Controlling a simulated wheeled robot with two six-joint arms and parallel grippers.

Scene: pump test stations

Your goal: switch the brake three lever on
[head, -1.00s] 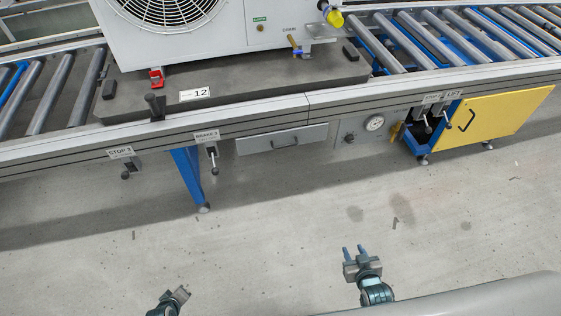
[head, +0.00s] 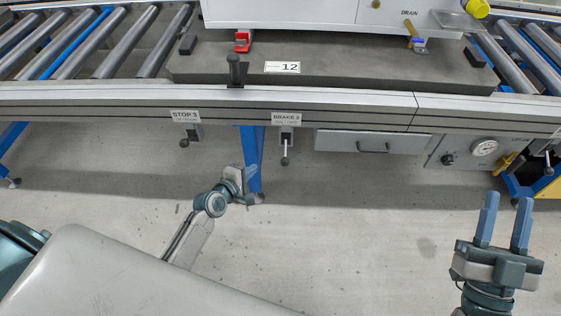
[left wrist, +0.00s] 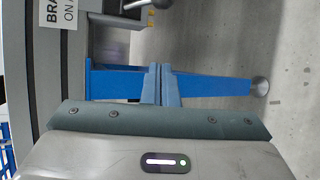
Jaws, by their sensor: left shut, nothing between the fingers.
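The brake three lever (head: 285,151) hangs below its "BRAKE 3" label (head: 286,118) on the conveyor's front rail. Its dark-knobbed handle points down toward the floor. Its metal rod shows at the top edge of the left wrist view (left wrist: 137,4), beside the partly cropped label (left wrist: 56,12). My left gripper (head: 252,172) is shut and empty, below and left of the lever and apart from it. Its closed fingers show in the left wrist view (left wrist: 163,84) in front of the blue leg. My right gripper (head: 506,220) is open and empty at the lower right.
The stop three lever (head: 184,141) hangs left of the brake lever. A blue leg (head: 252,145) stands between them. A grey drawer (head: 345,142) and a gauge (head: 484,147) are to the right. A dark upright handle (head: 235,70) rises above the rail. The floor in front is clear.

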